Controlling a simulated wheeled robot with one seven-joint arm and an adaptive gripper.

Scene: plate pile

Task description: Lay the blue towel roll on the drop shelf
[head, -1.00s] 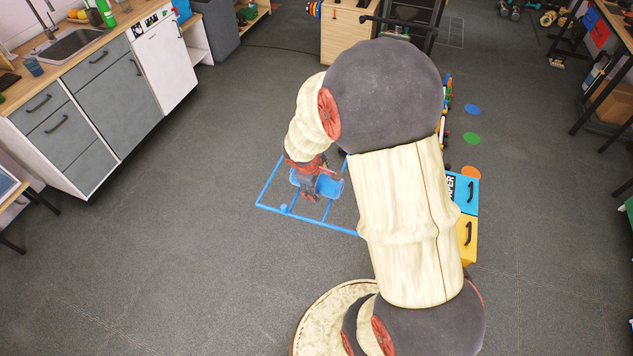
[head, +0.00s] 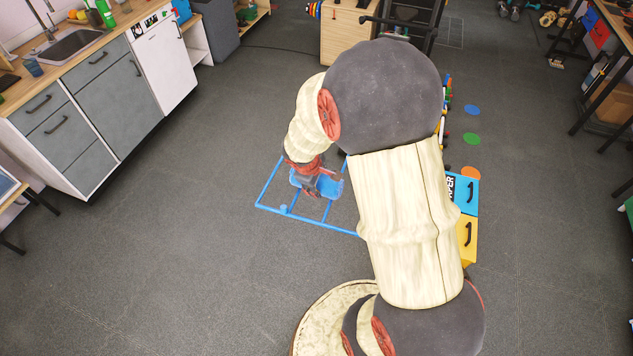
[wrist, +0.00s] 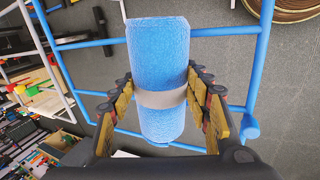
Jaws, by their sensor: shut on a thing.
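The blue towel roll (wrist: 158,50) has a beige band around its middle and lies between the two fingers of my gripper (wrist: 160,98) in the wrist view. The fingers are shut on it at the band, one on each side. In the head view the roll (head: 329,187) shows partly behind my gripper (head: 311,188), over a blue tube frame (head: 272,211). The frame's bars (wrist: 85,44) pass behind the roll in the wrist view. I cannot tell whether this frame is the drop shelf, or how far the roll is above it.
A blue and yellow cabinet (head: 467,235) with dark handles stands right of my arm. A grey kitchen counter (head: 88,85) with a sink is at the left. The grey floor between counter and frame is clear. My arm hides the frame's right part.

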